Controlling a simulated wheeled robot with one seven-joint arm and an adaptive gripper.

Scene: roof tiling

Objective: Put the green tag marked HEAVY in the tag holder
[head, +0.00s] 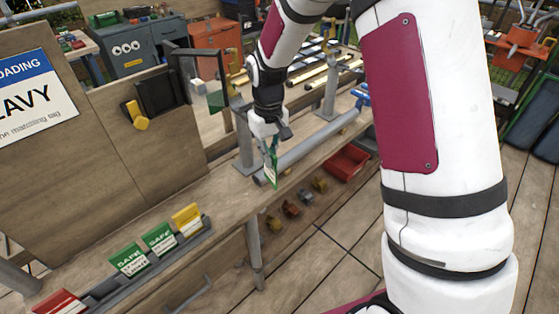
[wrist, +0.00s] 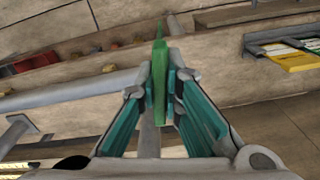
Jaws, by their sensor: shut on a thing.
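My gripper (head: 271,140) is shut on a green tag (head: 271,168) and holds it hanging down over the workbench (head: 222,190). The tag's lettering is too small to read. In the wrist view the green tag (wrist: 159,75) stands edge-on between the teal-lined fingers (wrist: 160,88). A black holder-like fixture with a yellow knob (head: 158,92) is on the upright wooden board, left of my gripper; I cannot tell whether it is the tag holder. A grey rack (head: 160,268) at the front left of the bench holds green tags marked SAFE (head: 130,261), a yellow tag (head: 187,218) and a red tag (head: 62,303).
A grey pipe (head: 318,145) lies along the bench beside my gripper. A red bin (head: 347,162) and several small brownish objects (head: 291,208) sit beyond the edge. Bench between gripper and rack is clear.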

